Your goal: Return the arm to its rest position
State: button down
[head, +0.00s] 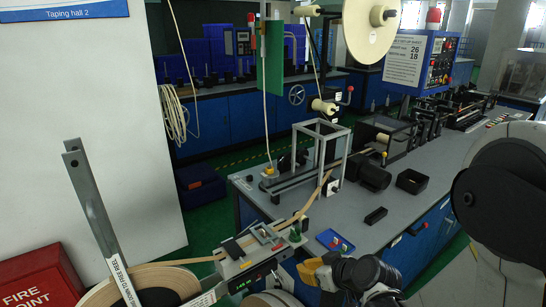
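My gripper (312,271) is at the bottom centre of the head view, low in front of the workbench's near edge. Its dark wrist and body show at the right of it, with a yellowish part at its tip end. The finger gap does not show clearly, so I cannot tell whether it is open or shut, and nothing held can be made out. My pale upper arm with a dark joint fills the right side of the picture. The lower part of my arm is cut off by the bottom edge.
The grey workbench (402,217) carries a metal frame, a small black box (411,181) and a blue tray (335,241). A tape device with a green display (244,284) and a large tape reel (140,281) stand left of my gripper. A red fire-point box (38,282) is bottom left.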

jog(key=s+d+r+m+h, duration=0.2)
jog(key=s+r, duration=0.4)
jog(key=s, duration=0.3)
jog(key=s+d+r+m+g+h, duration=0.1)
jog(key=s+d+r+m+h, duration=0.2)
jog(key=s+d+r, duration=0.3)
jog(key=s+r+m, duration=0.1)
jog(key=s, duration=0.3)
jog(key=shift+r+g+h, duration=0.15)
jog(key=shift+g+h, duration=0.15)
jog(key=shift+d, duration=0.1)
jog(key=w+a+f+m+y, duration=0.1)
jog(key=w+a+f+m, duration=0.2)
jog(key=w+m, duration=0.3)
jog(key=w+a+f+m+y, duration=0.2)
jog(key=w+a+f+m, duration=0.2)
jog(key=m, duration=0.9)
jog(key=w+a+f+m+y, duration=0.1)
jog(key=w+a+f+m, duration=0.3)
jog(key=w+m, duration=0.6)
jog(key=shift+w+f+m, duration=0.2)
jog(key=shift+f+m, duration=0.1)
jog(key=shift+f, duration=0.55)
